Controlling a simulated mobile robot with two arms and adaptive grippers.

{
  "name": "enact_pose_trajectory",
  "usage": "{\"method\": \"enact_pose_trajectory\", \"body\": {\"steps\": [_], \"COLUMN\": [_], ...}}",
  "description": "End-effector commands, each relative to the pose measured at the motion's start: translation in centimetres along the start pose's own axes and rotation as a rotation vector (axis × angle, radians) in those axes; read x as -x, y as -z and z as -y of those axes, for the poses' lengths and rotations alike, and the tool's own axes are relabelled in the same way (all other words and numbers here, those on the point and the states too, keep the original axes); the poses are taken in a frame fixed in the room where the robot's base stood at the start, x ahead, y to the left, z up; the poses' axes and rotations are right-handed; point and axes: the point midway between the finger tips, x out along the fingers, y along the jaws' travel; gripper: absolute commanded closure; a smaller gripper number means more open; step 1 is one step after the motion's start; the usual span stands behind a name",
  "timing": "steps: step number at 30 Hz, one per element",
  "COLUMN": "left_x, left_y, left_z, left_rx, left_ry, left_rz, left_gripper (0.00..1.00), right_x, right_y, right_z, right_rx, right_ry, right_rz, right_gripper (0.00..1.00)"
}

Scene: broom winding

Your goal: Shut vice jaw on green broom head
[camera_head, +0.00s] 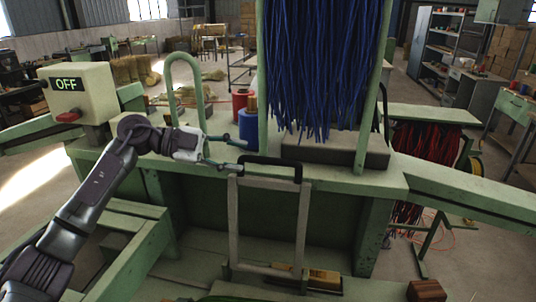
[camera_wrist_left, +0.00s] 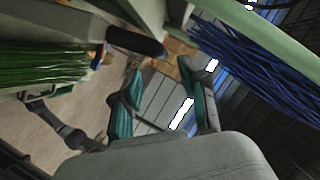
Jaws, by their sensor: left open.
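My left gripper (camera_head: 241,153) reaches in from the left over the green bench, its two fingers spread and empty. Its fingertips are just left of a black handle bar (camera_head: 270,159) on top of a grey upright frame (camera_head: 233,222), apparently the vice jaw's lever. In the left wrist view the fingers (camera_wrist_left: 163,95) stand apart, and the black handle (camera_wrist_left: 135,42) lies beyond them, not between them. Green bristles (camera_wrist_left: 45,65), apparently the broom head's, show at the left of the wrist view. The jaw's grip on the head cannot be seen. My right gripper is not recognisable.
A switch box (camera_head: 82,92) reading OFF stands at the left. A green hoop (camera_head: 184,85), red spool (camera_head: 241,102) and blue spool (camera_head: 249,130) stand behind my gripper. Blue bristles (camera_head: 325,65) hang above a grey block (camera_head: 335,150). A wooden block (camera_head: 427,291) lies at the lower right.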

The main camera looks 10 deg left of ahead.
Motion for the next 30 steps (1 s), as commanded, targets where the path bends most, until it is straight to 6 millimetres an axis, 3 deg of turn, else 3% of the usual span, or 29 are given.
{"method": "enact_pose_trajectory", "body": {"steps": [6,12,24,30], "left_x": [-4.6,-7.1,-7.9,-7.9], "left_y": [0.3,0.2,0.0,0.0], "left_z": [0.2,0.2,0.0,0.0], "left_rx": [0.002,0.000,-0.001,-0.001], "left_ry": [-0.001,0.001,0.002,0.001], "left_rz": [-0.005,-0.003,-0.001,-0.001], "left_gripper": [0.57,0.57,0.57,0.88], "right_x": [2.2,3.0,3.1,3.1], "right_y": [0.8,1.3,1.4,1.4], "right_z": [-0.2,-0.3,0.1,0.4], "right_rx": [-0.001,-0.001,-0.004,-0.005], "right_ry": [-0.002,-0.003,0.002,0.005], "right_rz": [-0.008,-0.016,-0.017,-0.017], "right_gripper": [0.49,0.49,0.49,0.49]}}
